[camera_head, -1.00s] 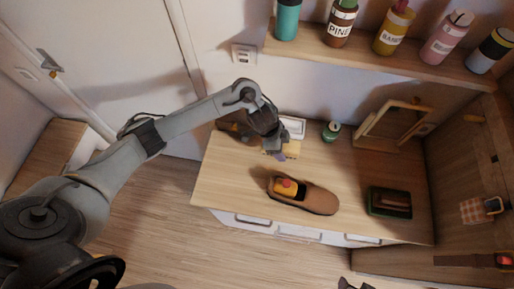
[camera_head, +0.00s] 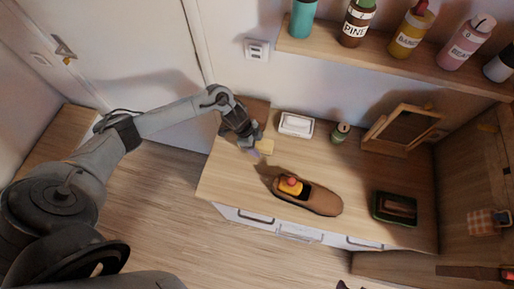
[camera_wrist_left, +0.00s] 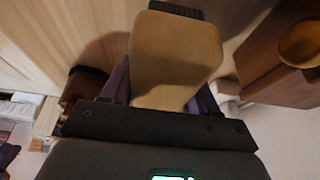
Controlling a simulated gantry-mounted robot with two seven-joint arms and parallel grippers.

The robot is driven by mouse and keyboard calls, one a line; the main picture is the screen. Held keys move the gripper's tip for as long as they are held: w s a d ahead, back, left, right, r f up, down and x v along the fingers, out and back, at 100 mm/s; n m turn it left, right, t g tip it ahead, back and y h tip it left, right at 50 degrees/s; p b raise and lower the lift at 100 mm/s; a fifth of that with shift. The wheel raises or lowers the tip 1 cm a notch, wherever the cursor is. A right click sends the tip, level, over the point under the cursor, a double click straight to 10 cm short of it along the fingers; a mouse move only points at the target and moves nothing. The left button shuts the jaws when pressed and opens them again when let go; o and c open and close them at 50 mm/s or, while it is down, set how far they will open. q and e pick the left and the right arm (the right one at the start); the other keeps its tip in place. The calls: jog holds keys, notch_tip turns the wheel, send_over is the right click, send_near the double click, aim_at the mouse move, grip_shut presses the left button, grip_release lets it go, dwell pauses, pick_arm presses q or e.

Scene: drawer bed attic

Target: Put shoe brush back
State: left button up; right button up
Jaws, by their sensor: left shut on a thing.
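The shoe brush appears to be the tan, rounded block in my left gripper (camera_head: 254,150). In the left wrist view the brush (camera_wrist_left: 175,60) fills the middle, with a dark strip at its far end. I cannot tell whether the brush touches the desk. My right gripper does not show clearly.
A brown wooden box (camera_head: 256,108) stands at the desk's back left corner, partly behind my left gripper. A white dish (camera_head: 296,124), green tin (camera_head: 340,132), wooden frame (camera_head: 372,134), brown shoe (camera_head: 322,200) and green box (camera_head: 377,208) are on the desk. A bottle shelf (camera_head: 400,64) is above.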

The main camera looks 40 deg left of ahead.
pick_arm(q)
jog(key=shift+f, duration=1.6)
jog(key=shift+f, duration=0.15)
